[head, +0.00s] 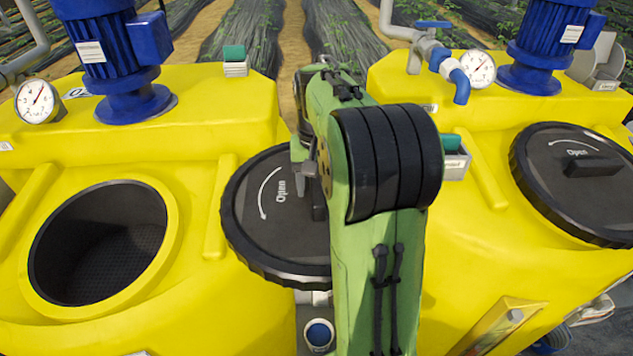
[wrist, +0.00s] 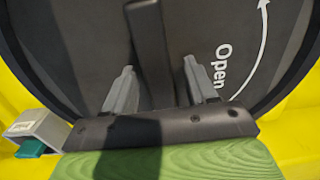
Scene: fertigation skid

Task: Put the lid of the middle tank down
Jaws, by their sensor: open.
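A round black lid (head: 262,240) marked "Open" lies flat at the right side of the left yellow tank (head: 225,120), reaching over the gap between the tanks. It is beside that tank's round open mouth (head: 100,245), apart from it. My gripper (head: 307,180) is over the lid, partly hidden behind my green arm. In the wrist view my gripper (wrist: 160,70) is open, its two grey fingers on either side of the lid's raised bar handle (wrist: 148,25), with gaps showing. What bears the lid from below is hidden.
The right yellow tank (head: 400,85) has its own black lid (head: 575,180) on. Blue motors (head: 105,45) and round gauges (head: 38,101) stand at the back of the tanks. A grey bracket with a green part (wrist: 38,135) is left of my gripper in the wrist view.

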